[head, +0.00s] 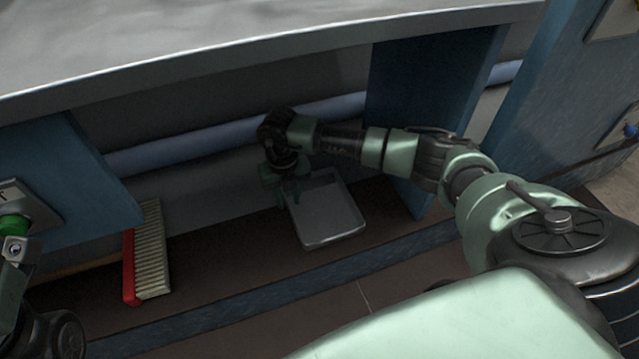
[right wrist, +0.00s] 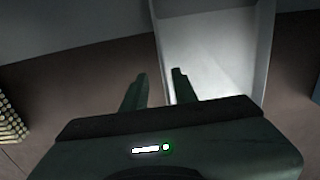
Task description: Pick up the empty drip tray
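The empty drip tray (head: 333,209) is a shallow grey tray on the dark floor under the bench. Nothing shows inside it. My right gripper (head: 291,199) is at the tray's left rim in the head view, dim in the shadow. In the right wrist view, the two fingers of my right gripper (right wrist: 159,84) are apart, with the left wall of the tray (right wrist: 160,40) running between them in the picture. I cannot tell whether either finger touches the wall. Part of my left arm shows at the lower left of the head view; its gripper cannot be made out.
A red brush with pale bristles (head: 152,250) leans left of the tray; its bristles also show in the right wrist view (right wrist: 10,122). The grey bench top (head: 200,45) hangs above. A blue support panel (head: 425,105) stands right of the tray, and a blue pipe (head: 190,147) runs behind.

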